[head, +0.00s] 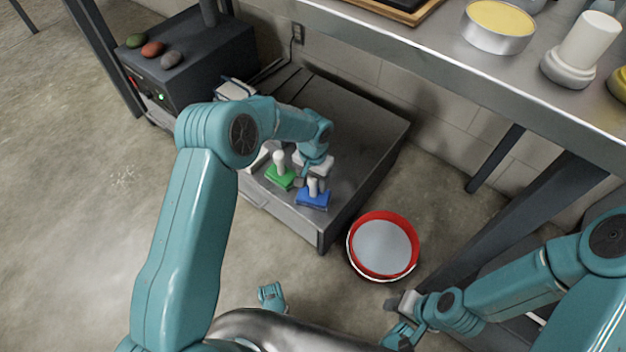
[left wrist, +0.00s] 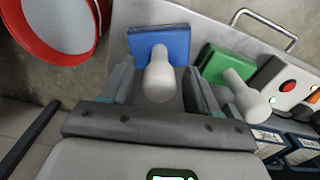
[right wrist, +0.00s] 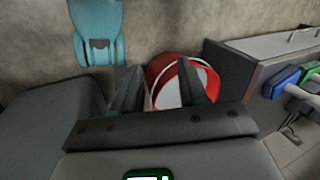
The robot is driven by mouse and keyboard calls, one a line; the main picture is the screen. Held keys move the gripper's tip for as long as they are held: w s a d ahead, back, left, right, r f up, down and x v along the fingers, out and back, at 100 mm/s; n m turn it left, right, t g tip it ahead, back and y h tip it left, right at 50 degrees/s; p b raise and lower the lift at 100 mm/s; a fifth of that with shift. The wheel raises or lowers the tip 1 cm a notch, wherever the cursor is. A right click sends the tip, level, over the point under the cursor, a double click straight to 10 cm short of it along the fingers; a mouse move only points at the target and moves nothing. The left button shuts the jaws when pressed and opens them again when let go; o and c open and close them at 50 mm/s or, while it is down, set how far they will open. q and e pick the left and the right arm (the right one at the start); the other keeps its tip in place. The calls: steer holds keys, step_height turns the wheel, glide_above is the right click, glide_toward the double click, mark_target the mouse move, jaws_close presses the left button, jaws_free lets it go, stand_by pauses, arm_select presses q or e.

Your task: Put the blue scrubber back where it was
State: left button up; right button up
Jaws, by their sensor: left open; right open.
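The blue scrubber (head: 313,199), a blue block with a white knobbed handle, sits on the low grey cabinet top near its front edge. It also shows in the left wrist view (left wrist: 160,44), its white handle pointing toward my left gripper. My left gripper (head: 312,178) is open over the scrubber; in the left wrist view (left wrist: 155,85) its fingers stand on either side of the handle. Whether they touch it I cannot tell. My right gripper (head: 395,303) is open and empty at the lower right, over the floor; its fingers also show in the right wrist view (right wrist: 165,88).
A green scrubber (head: 279,176) stands just left of the blue one. A red-rimmed round tub (head: 383,215) stands on the floor right of the low cabinet (head: 362,125). A dark box (head: 205,50) with several stones is behind left. A metal bench (head: 450,45) overhangs at the upper right.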

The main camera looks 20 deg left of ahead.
arm_select(q)
step_height(320, 180, up, 10)
steer(key=p, duration=0.3)
steer(key=shift+r+p, duration=0.25)
steer(key=shift+p, duration=0.1)
steer(key=shift+s, duration=0.15)
steer(key=s+d+f+n+h, duration=0.2)
steer(key=s+d+f+h, duration=0.15)
steer(key=s+f, duration=0.8)
steer(key=s+n, duration=0.3)
steer(key=s, duration=1.1)
steer(key=shift+s+t, duration=0.3)
steer(key=shift+s, duration=0.1)
steer(key=shift+s+d+h, duration=0.1)
steer(key=shift+d+h, duration=0.05)
steer(key=shift+h, duration=0.1)
